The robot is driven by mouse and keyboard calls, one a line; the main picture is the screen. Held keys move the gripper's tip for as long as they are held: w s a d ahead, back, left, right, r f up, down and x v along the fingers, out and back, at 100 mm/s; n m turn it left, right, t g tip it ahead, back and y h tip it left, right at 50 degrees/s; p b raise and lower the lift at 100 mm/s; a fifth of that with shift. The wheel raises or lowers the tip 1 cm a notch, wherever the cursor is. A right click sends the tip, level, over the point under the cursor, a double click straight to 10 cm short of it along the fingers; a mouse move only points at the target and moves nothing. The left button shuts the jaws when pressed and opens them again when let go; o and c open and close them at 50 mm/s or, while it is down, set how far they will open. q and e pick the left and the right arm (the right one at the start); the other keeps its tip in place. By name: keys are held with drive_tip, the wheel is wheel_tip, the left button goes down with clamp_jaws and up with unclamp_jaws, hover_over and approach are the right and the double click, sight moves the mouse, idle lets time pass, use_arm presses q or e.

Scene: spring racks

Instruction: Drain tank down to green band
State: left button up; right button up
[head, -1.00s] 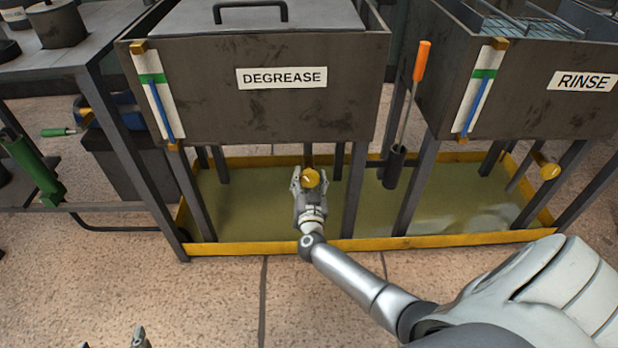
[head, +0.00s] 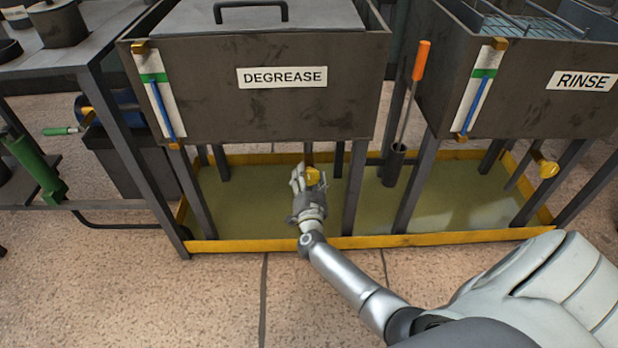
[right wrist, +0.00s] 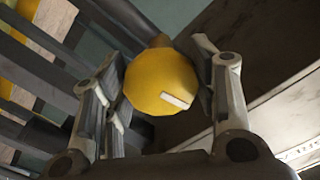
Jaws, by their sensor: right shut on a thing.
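The DEGREASE tank (head: 230,110) stands on legs in the head view. Its sight gauge (head: 160,95) has a green band (head: 154,77) near the top and a blue column (head: 162,112) reaching up to about that band; the exact level is too small to tell. A round yellow valve knob (head: 314,176) sits below the tank. My right gripper (head: 309,180) is shut on it, fingers on both sides. In the right wrist view the knob (right wrist: 160,82), with a white mark, sits between the fingers (right wrist: 163,88). My left gripper is out of view.
The RINSE tank (head: 530,105) stands at right with its own gauge and yellow knob (head: 548,169). A yellow-rimmed tray (head: 270,246) lies under both tanks. An orange-handled tool (head: 421,62) stands in a holder between them. A bench (head: 100,45) is at left.

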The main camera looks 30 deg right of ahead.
drive_tip(key=shift+a+f+m, duration=0.1)
drive_tip(key=shift+m, duration=0.7)
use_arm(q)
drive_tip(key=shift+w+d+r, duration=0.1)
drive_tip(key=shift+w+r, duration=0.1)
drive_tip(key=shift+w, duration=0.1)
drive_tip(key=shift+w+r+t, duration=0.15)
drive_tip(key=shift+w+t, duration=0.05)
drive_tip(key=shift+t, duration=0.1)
use_arm(e)
drive_tip(key=shift+m, duration=0.4)
drive_tip(key=o, duration=1)
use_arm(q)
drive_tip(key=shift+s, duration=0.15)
use_arm(e)
drive_tip(key=shift+s, duration=0.1)
drive_tip(key=v, duration=1.2)
